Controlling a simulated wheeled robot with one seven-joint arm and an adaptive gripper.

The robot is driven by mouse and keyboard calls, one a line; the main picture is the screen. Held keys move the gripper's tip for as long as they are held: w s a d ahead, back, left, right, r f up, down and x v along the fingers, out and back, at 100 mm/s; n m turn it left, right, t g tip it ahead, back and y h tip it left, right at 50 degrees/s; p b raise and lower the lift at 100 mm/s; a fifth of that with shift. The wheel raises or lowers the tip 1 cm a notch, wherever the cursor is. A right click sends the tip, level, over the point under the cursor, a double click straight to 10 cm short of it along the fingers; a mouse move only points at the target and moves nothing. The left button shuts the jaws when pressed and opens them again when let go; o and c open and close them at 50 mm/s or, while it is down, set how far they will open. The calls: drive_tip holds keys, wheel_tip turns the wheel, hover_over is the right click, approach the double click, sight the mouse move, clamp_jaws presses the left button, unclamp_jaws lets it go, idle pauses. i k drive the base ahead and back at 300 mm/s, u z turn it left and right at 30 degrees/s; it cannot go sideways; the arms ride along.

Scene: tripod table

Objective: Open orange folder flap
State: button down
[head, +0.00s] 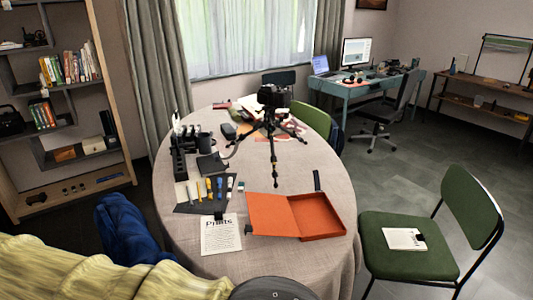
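The orange folder (322,214) lies on the near right part of the round table. It looks like a shallow orange tray with raised edges on its right side. Its flap (267,214) shows as a flat orange panel on the left, seemingly turned away from the tray, whose inside is visible and looks empty. From this view I cannot tell whether the flap rests flat on the table or is tilted. My gripper is not in view.
The cloth-covered table (200,262) carries a black tripod (272,130) behind the folder, a "Prints" sheet (221,235) to its left, and a dark mat with several small tools (209,190). A green chair (408,245) stands at right.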

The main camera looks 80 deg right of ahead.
sight(270, 214)
drive_tip(key=z, duration=0.7)
drive_tip(key=k, duration=0.55)
drive_tip(key=z, duration=0.9)
